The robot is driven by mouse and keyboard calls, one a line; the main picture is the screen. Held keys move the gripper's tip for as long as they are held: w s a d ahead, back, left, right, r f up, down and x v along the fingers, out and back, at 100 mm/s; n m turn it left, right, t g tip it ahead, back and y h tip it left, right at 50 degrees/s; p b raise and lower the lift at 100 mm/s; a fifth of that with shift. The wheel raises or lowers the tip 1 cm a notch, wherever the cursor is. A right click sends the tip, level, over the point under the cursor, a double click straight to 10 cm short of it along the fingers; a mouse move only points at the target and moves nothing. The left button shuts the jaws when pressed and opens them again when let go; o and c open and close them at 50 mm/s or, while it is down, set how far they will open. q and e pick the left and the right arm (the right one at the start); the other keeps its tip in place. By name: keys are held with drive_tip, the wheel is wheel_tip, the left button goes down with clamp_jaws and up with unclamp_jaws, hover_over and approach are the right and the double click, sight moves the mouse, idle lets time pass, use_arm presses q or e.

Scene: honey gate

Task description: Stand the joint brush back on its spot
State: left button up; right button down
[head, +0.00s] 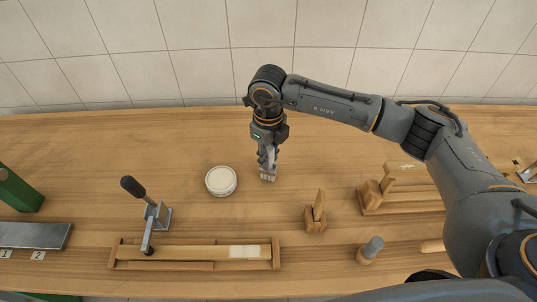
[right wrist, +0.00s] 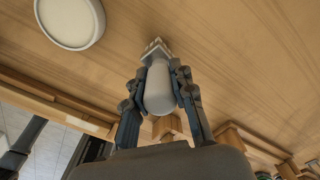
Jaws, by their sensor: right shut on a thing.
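My right gripper (head: 267,158) is shut on a grey rounded handle, which appears to be the joint brush (right wrist: 160,90). In the right wrist view its pale, blocky end shows beyond the fingers. That end (head: 268,174) also shows just below the fingers in the head view. The fingers hide much of the handle in the head view. I cannot tell whether the end touches the table. A round white dish or pad with a rim (head: 221,181) lies to the left of the gripper, apart from it. My left gripper is not in view.
A wooden jig (head: 125,253) with a lever clamp (head: 152,222) is at front left. A slotted wooden block (head: 316,222), a grey-topped wooden peg (head: 370,249) and a wooden stand (head: 372,199) are to the right. The table behind the dish is clear.

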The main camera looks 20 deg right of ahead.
drive_tip(key=shift+f, duration=0.35)
drive_tip(key=c, duration=1)
unclamp_jaws()
drive_tip(key=shift+c, duration=0.2)
drive_tip(key=shift+r, duration=0.2)
drive_tip(key=shift+r+p, duration=1.95)
drive_tip(key=shift+r, duration=1.95)
drive_tip(key=shift+f, duration=0.1)
